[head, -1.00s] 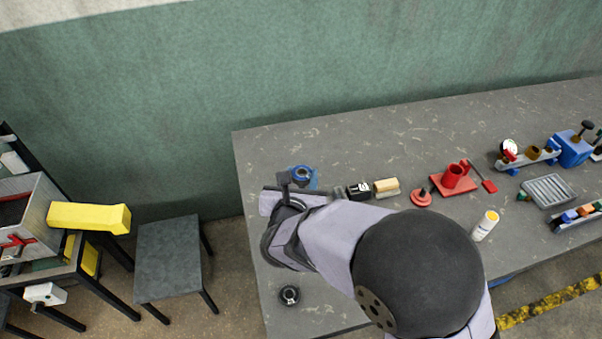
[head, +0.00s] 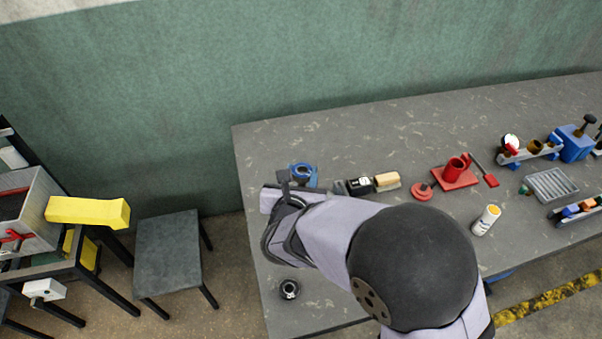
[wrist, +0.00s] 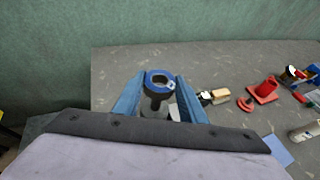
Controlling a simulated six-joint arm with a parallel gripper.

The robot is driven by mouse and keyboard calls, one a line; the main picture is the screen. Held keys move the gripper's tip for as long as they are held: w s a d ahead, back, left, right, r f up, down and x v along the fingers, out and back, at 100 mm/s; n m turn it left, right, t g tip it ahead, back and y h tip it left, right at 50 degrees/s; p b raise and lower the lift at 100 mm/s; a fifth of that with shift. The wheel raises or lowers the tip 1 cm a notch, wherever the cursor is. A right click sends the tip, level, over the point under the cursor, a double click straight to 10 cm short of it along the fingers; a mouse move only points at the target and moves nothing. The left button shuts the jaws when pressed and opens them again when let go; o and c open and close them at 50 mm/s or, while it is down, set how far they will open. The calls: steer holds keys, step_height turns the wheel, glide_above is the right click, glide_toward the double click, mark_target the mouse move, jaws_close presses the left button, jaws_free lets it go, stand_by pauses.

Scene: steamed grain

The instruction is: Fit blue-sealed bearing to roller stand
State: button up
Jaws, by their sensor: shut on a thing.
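My gripper (wrist: 158,85) has two blue fingers and is shut on a blue ring, which looks like the blue-sealed bearing (wrist: 158,76). The ring has a dark centre and a small pale mark on its right side. A dark upright part shows just below the ring between the fingers; I cannot tell whether it belongs to a stand or to my gripper. In the head view the blue ring (head: 302,169) is over the left end of the table, just beyond my wrist. My arm hides part of that area. I cannot pick out the roller stand with certainty.
A dark ring (head: 290,289) lies near the table's front left edge. The table's back left (head: 275,140) is clear.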

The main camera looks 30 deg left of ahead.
steer(key=shift+f+b, duration=1.4)
steer(key=shift+b, duration=0.4)
stand_by(1.0)
steer(key=o, duration=1.2)
steer(key=shift+o, duration=0.2)
steer(key=shift+s, duration=0.15)
steer(key=b+v, duration=0.2)
steer(key=v, duration=0.5)
steer(key=shift+d, duration=0.1)
